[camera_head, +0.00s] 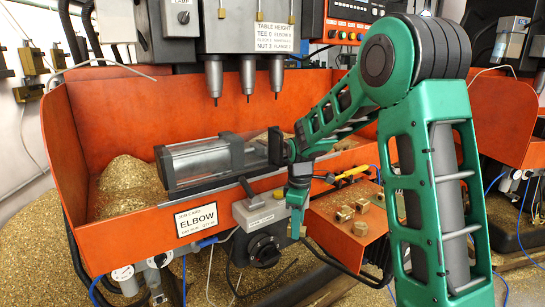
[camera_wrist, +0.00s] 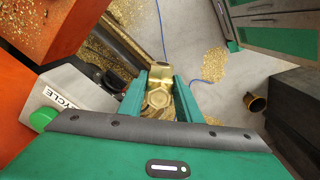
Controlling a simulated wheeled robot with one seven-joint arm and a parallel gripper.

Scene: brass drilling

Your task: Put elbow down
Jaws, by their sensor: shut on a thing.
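A brass elbow (camera_wrist: 158,97) sits between the two green fingers of my gripper (camera_wrist: 163,84) in the wrist view. The fingers are shut on it, one on each side. In the head view my gripper (camera_head: 297,222) points downward in front of the orange machine tray, to the left of the orange shelf (camera_head: 325,226). The held elbow is small there and mostly hidden by the fingers. Several brass parts (camera_head: 345,213) stand on that shelf; their exact type is hard to tell.
An orange tray (camera_head: 120,237) labelled ELBOW holds brass chips (camera_head: 130,175) and a grey clamp cylinder (camera_head: 200,162) below several drill spindles (camera_head: 248,75). A control box (camera_head: 260,212) sits at its front. The wrist view shows a green-fronted cabinet (camera_wrist: 265,20) and floor with scattered chips.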

